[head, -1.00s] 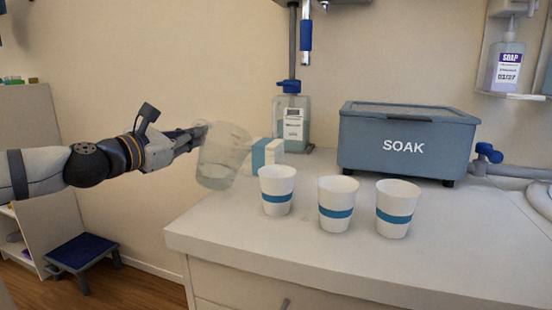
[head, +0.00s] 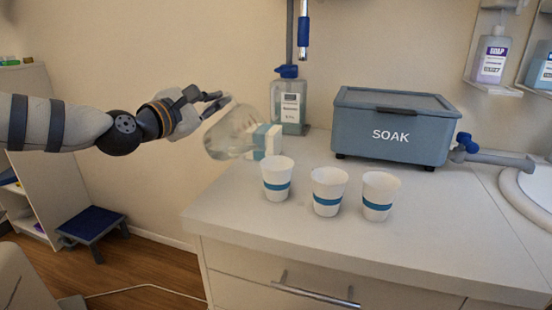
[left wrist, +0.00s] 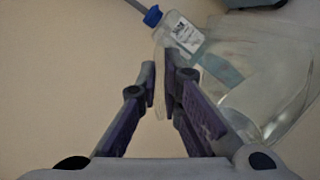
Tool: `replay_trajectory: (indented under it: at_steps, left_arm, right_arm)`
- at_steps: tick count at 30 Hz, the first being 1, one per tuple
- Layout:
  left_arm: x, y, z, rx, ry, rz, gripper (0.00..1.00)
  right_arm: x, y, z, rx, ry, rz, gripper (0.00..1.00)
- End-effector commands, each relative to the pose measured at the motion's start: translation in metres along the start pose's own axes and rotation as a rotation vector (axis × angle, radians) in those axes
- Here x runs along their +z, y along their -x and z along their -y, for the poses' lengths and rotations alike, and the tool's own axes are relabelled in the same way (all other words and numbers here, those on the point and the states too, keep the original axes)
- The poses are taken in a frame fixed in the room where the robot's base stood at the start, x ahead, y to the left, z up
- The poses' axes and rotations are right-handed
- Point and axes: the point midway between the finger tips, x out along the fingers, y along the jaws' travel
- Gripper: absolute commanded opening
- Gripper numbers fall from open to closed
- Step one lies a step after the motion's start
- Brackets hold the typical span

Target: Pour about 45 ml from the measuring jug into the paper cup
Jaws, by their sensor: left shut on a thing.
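My left gripper (head: 212,103) is shut on the clear measuring jug (head: 228,134) and holds it in the air, to the left of and above the leftmost cup. The jug is strongly tilted, with a little clear liquid along its lower side. In the left wrist view the jug (left wrist: 275,90) fills the right side, beside the fingers (left wrist: 160,78). Three white paper cups with blue bands stand upright on the counter: a left one (head: 277,172), a middle one (head: 328,186) and a right one (head: 379,191). No stream shows. My right gripper is out of view.
A white and blue box (head: 268,140) stands behind the jug. A blue-capped bottle (head: 289,103) stands against the wall. A blue SOAK bin (head: 392,130) is behind the cups. A sink (head: 533,185) is at the right. The counter front (head: 400,245) is clear.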

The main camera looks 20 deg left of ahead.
Motion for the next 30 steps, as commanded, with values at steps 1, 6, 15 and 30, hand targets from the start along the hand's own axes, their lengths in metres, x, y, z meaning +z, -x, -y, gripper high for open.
replay_trajectory:
  at_steps: [1,6,15,30]
  left_arm:
    - [-0.001,-0.001,0.003,-0.004,-0.01,-0.004,0.0]
    - [0.008,0.001,-0.004,0.005,-0.04,0.002,0.0]
    - [0.014,0.0,-0.005,0.004,-0.084,0.001,0.0]
    - [0.026,0.0,-0.005,0.002,-0.178,-0.003,0.0]
  right_arm:
    - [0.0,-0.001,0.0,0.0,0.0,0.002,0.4]
    - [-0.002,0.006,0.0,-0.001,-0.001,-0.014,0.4]
    - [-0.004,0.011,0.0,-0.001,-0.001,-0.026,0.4]
    - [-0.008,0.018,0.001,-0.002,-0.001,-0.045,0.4]
